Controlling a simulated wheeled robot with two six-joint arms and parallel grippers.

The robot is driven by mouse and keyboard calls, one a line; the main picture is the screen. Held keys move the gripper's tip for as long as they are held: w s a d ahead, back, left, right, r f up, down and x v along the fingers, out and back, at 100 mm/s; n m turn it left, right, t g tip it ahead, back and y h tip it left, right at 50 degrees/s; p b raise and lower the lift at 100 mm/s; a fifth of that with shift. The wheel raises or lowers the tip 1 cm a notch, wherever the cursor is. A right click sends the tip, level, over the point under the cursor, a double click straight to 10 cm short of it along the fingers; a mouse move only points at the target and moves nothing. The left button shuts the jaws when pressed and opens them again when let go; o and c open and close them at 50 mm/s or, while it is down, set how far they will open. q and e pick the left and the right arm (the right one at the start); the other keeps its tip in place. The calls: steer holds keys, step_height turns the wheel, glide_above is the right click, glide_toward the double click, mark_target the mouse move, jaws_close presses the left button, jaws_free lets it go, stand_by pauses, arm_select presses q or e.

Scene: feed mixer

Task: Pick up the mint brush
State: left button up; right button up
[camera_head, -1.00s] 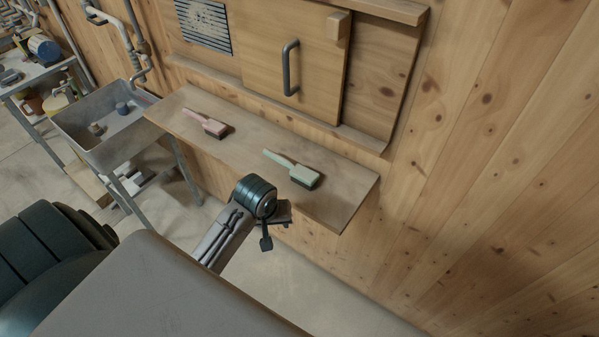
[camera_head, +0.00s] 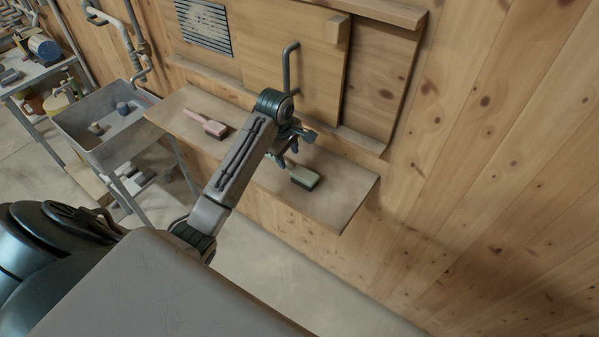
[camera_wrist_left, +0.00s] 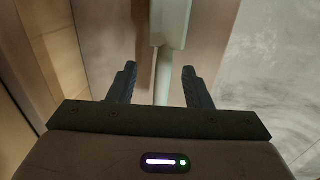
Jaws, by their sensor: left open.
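The mint brush (camera_head: 303,176) lies on the wooden shelf (camera_head: 341,199), its bristle head toward the right front and its handle partly hidden by my left gripper. My left gripper (camera_head: 287,157) is open above the handle. In the left wrist view, the mint brush (camera_wrist_left: 163,75) shows its handle running between the two open fingers of the left gripper (camera_wrist_left: 158,84), with its head at the top. I cannot tell whether the fingers touch it. My right gripper is in neither view.
A pink brush (camera_head: 207,122) lies on the same shelf to the left. A metal sink (camera_head: 100,133) stands at the shelf's left end. A wooden panel with a dark vertical handle (camera_head: 287,68) is on the wall behind the shelf.

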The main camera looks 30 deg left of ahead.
mark_target(289, 164)
arm_select(q)
steer(key=shift+f+p, duration=0.5)
step_height(289, 164, down, 4)
steer(key=shift+w+d+r+p, duration=0.1)
steer(key=shift+r+p, duration=0.15)
steer(key=shift+p, duration=0.7)
steer(key=shift+w+f, duration=0.15)
steer(key=shift+f, duration=0.4)
steer(key=shift+c, duration=0.3)
jaws_close()
